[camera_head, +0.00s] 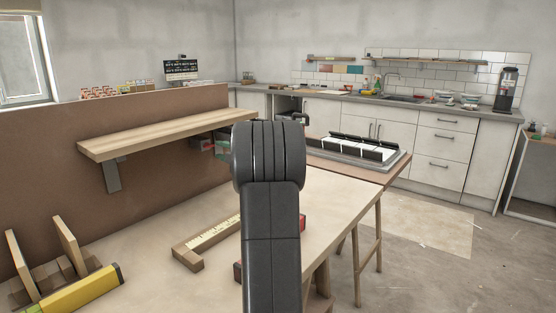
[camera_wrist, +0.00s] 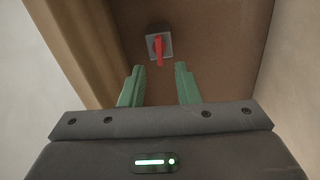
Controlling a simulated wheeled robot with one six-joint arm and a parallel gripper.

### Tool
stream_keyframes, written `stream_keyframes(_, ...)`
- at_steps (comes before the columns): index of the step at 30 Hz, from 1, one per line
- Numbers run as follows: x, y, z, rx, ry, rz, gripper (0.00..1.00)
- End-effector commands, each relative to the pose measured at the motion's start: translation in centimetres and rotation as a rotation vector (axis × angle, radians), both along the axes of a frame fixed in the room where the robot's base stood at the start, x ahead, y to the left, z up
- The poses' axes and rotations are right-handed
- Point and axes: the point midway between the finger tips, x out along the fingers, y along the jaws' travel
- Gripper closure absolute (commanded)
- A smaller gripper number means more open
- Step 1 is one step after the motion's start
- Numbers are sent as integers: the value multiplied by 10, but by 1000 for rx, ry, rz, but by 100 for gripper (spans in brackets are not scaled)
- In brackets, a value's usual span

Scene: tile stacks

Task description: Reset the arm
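My gripper (camera_wrist: 159,68) shows in the wrist view with its two green fingers apart and nothing between them. Ahead of the fingertips, a red lever (camera_wrist: 159,47) sits on a small square grey plate (camera_wrist: 151,50) on a brown surface. The fingers look short of the lever, not touching it. In the head view my dark arm reaches forward over the workbench (camera_head: 135,260). Most of my gripper is hidden behind the arm there.
The shelf juts from the brown panel (camera_head: 40,165) close to my gripper. A wooden piece with a ruler strip (camera_head: 207,237) and a yellow tool (camera_head: 85,292) lie on the bench. A tray with white tiles (camera_head: 350,150) stands beyond. Open floor (camera_head: 450,255) lies right.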

Motion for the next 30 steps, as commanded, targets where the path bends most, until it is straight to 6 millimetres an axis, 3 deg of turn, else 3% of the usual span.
stream_keyframes(6, 21, 27, 0, 0, -1, 2, 71)
stream_keyframes(12, 29, 38, 0, 1, 0, 1, 71)
stream_keyframes(24, 29, 37, 0, 3, 3, 0, 71)
stream_keyframes(30, 18, 22, 1, -1, -1, -3, 71)
